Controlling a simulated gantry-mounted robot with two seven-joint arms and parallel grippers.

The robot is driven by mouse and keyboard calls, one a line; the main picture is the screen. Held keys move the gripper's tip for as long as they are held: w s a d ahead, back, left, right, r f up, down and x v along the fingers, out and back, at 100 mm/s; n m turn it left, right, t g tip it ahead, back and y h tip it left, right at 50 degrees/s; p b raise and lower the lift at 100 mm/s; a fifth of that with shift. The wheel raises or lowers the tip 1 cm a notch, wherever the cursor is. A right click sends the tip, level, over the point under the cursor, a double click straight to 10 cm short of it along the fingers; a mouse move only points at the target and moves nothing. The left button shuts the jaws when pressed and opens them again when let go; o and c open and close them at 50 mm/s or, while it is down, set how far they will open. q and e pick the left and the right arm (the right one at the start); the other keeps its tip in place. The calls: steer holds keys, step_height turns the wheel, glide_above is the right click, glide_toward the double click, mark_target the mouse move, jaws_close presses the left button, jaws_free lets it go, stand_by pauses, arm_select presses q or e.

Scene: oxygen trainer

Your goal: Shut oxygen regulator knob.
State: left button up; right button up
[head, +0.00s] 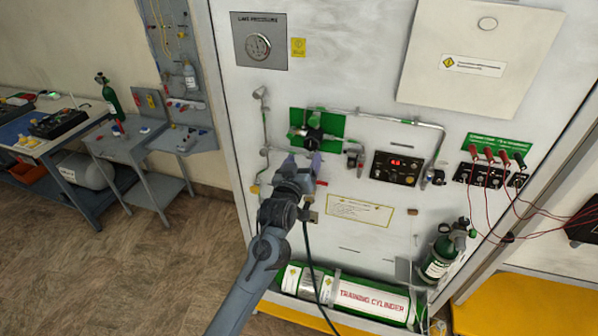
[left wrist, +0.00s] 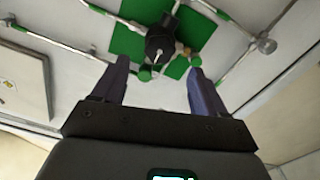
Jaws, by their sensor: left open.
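The oxygen regulator has a round black knob (head: 313,137) mounted on a green plate (head: 332,124) on the white panel. In the left wrist view the black knob (left wrist: 159,43) shows ahead, with a pale line on its face, in front of the green plate (left wrist: 125,41). My left gripper (head: 302,162) is just below the knob in the head view, pointing at the panel. In the left wrist view its two fingers (left wrist: 154,82) are apart, with nothing between them, and the knob lies beyond the tips. They appear clear of the knob. My right gripper is not in view.
Pipes (head: 385,119) run across the panel by the regulator. A black box with a red display (head: 396,168) sits to the right. Below lie a training cylinder (head: 372,300) and a small green cylinder (head: 438,262). Red cables (head: 484,203) hang at right. Benches (head: 60,140) stand left.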

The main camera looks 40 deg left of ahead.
arm_select(q)
steer(key=shift+v, duration=1.75)
